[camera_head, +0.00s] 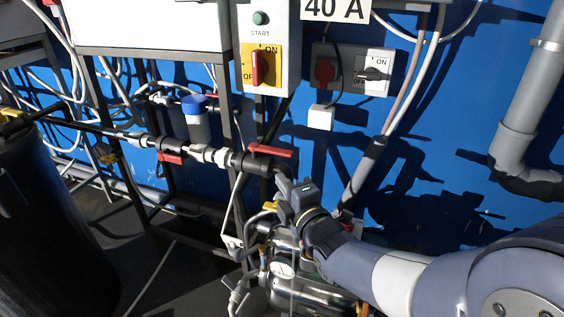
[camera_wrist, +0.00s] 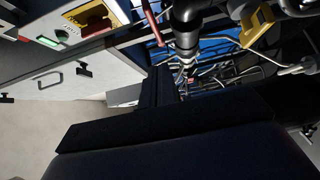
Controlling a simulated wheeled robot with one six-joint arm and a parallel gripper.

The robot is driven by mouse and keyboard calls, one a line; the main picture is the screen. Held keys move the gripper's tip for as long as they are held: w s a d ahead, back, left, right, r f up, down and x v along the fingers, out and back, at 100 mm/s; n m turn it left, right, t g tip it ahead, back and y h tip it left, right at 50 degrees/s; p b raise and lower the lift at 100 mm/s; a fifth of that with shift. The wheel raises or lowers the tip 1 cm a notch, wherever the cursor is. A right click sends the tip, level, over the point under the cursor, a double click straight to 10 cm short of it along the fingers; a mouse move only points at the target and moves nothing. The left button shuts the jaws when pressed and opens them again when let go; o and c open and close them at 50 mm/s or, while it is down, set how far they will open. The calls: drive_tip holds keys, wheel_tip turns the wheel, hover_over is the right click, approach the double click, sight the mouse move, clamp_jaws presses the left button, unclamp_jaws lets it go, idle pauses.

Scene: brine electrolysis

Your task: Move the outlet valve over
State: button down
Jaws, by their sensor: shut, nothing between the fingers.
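A valve with a long red lever (camera_head: 270,150) sits on the dark horizontal pipe, its lever lying roughly along the pipe. A second red-handled valve (camera_head: 170,157) is further left on the same line. Which one is the outlet valve, I cannot tell from labels. My gripper (camera_head: 283,187) is shut and empty, just below the right-hand red lever; whether it touches the pipe is unclear. In the wrist view a red lever (camera_wrist: 152,24) shows at the top, beside a dark pipe, ahead of my dark gripper fingers (camera_wrist: 160,88). A yellow handle (camera_wrist: 258,28) is to the right.
Steel cylinders (camera_head: 310,292) with hoses lie below my gripper. A switch box (camera_head: 263,45) with a red knob hangs above the pipe. A large black tank (camera_head: 45,220) stands at left, and a grey pipe (camera_head: 520,130) runs along the blue wall at right.

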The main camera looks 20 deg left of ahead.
sight(275, 154)
drive_tip(key=shift+w+a+p, duration=0.1)
drive_tip(key=shift+w+a, duration=0.35)
drive_tip(key=shift+w, duration=0.8)
drive_tip(key=shift+w+a+p, duration=0.15)
drive_tip(key=shift+w+a, duration=0.35)
drive_tip(key=shift+w, duration=0.8)
drive_tip(key=shift+w+a+p, duration=0.1)
drive_tip(key=shift+w+a, duration=0.35)
drive_tip(key=shift+w, duration=0.8)
drive_tip(key=shift+w+d, duration=0.1)
drive_tip(key=shift+w, duration=0.05)
